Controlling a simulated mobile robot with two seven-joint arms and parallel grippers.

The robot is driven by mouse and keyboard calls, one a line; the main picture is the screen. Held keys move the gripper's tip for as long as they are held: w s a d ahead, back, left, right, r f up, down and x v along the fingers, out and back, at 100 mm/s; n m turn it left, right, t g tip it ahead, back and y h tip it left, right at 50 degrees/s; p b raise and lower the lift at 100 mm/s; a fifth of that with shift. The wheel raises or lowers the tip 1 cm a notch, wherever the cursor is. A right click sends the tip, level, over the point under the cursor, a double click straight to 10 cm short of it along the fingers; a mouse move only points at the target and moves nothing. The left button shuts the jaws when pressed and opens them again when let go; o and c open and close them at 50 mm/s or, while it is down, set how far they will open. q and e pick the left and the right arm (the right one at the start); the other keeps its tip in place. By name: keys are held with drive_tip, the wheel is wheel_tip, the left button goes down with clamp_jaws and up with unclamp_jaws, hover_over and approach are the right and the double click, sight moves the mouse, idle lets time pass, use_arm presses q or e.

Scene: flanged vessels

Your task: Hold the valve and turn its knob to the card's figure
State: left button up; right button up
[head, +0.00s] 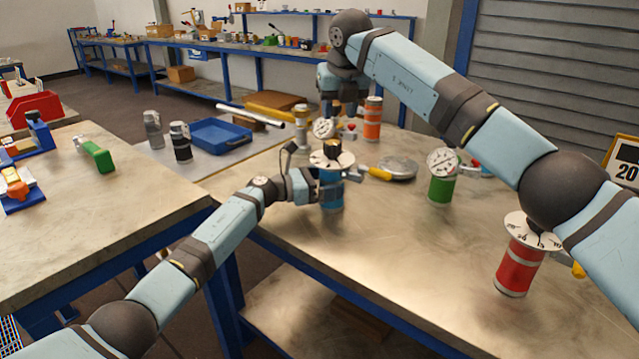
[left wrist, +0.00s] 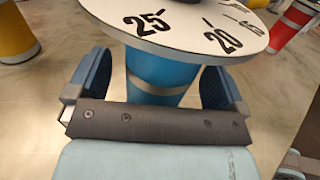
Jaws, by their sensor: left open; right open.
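The blue valve (head: 331,200) stands upright on the metal-topped table, with a white dial (head: 345,160) and a black knob (head: 332,146) on top. My left gripper (head: 327,188) is open, its fingers either side of the blue body below the dial. The left wrist view shows the blue body (left wrist: 160,75) between the spread fingers, apart from both; the dial (left wrist: 185,35) reads 25 and 20 on the near side. My right gripper (head: 338,108) is open above the far part of the table, behind the knob. The card (head: 627,170) at the right edge shows 20. The knob's setting is unreadable.
A green valve (head: 440,190), a red valve (head: 520,268) and an orange valve (head: 373,120) stand on the same table. The table front between blue and red valves is clear.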

use_arm(q)
drive_tip(key=c, duration=1.5)
